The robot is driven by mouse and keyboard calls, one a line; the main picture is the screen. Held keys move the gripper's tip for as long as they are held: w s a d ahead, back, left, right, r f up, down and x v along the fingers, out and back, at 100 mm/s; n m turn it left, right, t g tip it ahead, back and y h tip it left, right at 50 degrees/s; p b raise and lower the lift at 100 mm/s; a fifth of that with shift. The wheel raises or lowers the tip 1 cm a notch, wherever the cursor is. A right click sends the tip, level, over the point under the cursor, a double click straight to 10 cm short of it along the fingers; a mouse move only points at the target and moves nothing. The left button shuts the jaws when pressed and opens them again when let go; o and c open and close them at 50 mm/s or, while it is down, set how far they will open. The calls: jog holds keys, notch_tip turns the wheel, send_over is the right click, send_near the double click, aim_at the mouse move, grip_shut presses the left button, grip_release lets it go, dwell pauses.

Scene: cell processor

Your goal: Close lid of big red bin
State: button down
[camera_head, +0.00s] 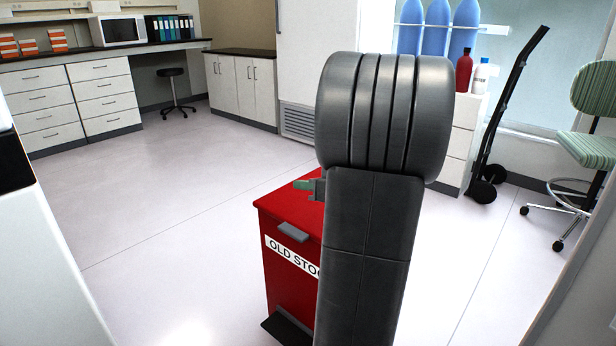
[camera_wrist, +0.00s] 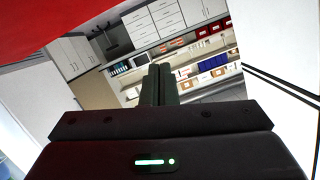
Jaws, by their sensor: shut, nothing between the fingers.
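The big red bin (camera_head: 283,272) stands on the floor in the head view, with a white "OLD STO…" label and a grey handle on its front. Its red lid (camera_head: 280,203) looks flat and down on the bin. My arm hides the bin's right part and much of the lid. My gripper (camera_head: 303,185) is shut and empty, its tips at the lid's far left area; I cannot tell whether they touch it. In the wrist view, my shut fingers (camera_wrist: 160,80) point away from the camera, and a red surface, probably the lid (camera_wrist: 60,20), fills the upper left corner.
A dark pedal (camera_head: 287,330) sits at the bin's foot. Open floor (camera_head: 160,220) lies to the left. A hand truck (camera_head: 505,120) and a green chair (camera_head: 590,110) stand at the right. White drawers and a stool (camera_head: 172,90) are at the back.

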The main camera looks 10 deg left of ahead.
aim_at(291, 232)
jog(key=f+n, duration=0.1)
jog(key=f, duration=0.2)
jog(key=s+a+f, duration=0.1)
jog(key=f, duration=0.3)
jog(key=s+f+n, duration=0.1)
jog(key=f, duration=0.2)
jog(key=shift+s+a+f+n+t+h+b, duration=0.15)
jog(key=shift+a+f+n+t+h+b, duration=0.15)
jog(key=shift+f+t, duration=0.1)
jog(key=shift+s+f+n, duration=0.15)
jog(key=shift+f+n, duration=0.15)
jog(key=shift+f, duration=0.6)
jog(key=shift+s+f, duration=0.1)
jog(key=shift+f, duration=0.05)
jog(key=shift+r, duration=0.35)
jog(key=shift+t, duration=0.3)
jog(key=r, duration=0.2)
jog(key=d+r+p, duration=0.1)
jog(key=r, duration=0.1)
jog(key=shift+s+r, duration=0.2)
jog(key=shift+r, duration=0.1)
jog(key=p+v, duration=0.1)
jog(key=v, duration=0.7)
jog(key=shift+d+r, duration=0.2)
jog(key=shift+d, duration=0.15)
jog(key=shift+s, duration=0.1)
